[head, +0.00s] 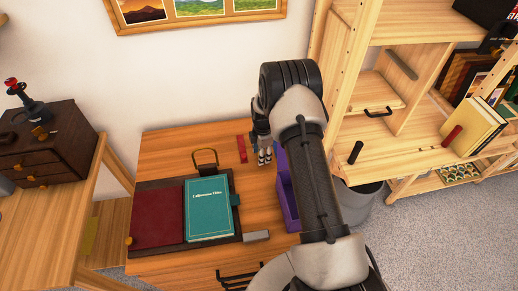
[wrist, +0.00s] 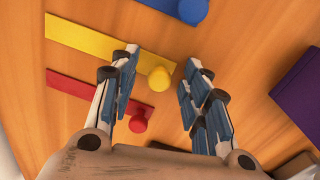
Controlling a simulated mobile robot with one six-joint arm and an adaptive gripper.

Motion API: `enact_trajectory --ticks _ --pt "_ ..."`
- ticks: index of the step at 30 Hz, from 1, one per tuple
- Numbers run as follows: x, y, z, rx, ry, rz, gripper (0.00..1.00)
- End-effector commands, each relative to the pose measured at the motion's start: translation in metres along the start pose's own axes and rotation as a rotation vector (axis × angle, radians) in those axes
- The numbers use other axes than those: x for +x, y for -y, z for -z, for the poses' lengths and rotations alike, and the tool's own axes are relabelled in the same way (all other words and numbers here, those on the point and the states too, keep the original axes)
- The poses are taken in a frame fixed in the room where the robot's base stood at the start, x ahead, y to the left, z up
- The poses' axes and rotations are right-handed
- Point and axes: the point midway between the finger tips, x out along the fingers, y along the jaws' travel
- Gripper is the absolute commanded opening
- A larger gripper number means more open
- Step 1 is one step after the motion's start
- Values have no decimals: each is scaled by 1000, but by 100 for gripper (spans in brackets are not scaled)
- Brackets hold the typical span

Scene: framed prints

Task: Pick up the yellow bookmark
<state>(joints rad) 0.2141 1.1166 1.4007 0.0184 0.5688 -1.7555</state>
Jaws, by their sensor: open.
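The yellow bookmark (wrist: 92,40) is a flat yellow strip with a round yellow knob at its right end, lying on the wooden table in the wrist view. My gripper (wrist: 161,61) is open above it, with the knob in the gap between the fingertips and the strip running out past the left finger. Nothing is held. In the head view my gripper (head: 264,157) points down over the table, and I cannot make out the yellow bookmark there.
A red bookmark (wrist: 85,88) lies beside the yellow one, and a blue one (wrist: 186,10) on its other side. A purple box (head: 290,198) stands close to the right. A teal book (head: 209,211) lies on a dark red-and-black pad to the left. Shelves (head: 390,150) stand right.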

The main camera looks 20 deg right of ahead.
Motion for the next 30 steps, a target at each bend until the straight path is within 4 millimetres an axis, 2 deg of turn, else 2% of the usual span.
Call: enact_trajectory --ticks 6,25,30 --pt "1 -1 0 0 0 -3 43" --pt "1 -1 0 0 0 -2 1" --pt "0 -1 0 0 0 -2 0"
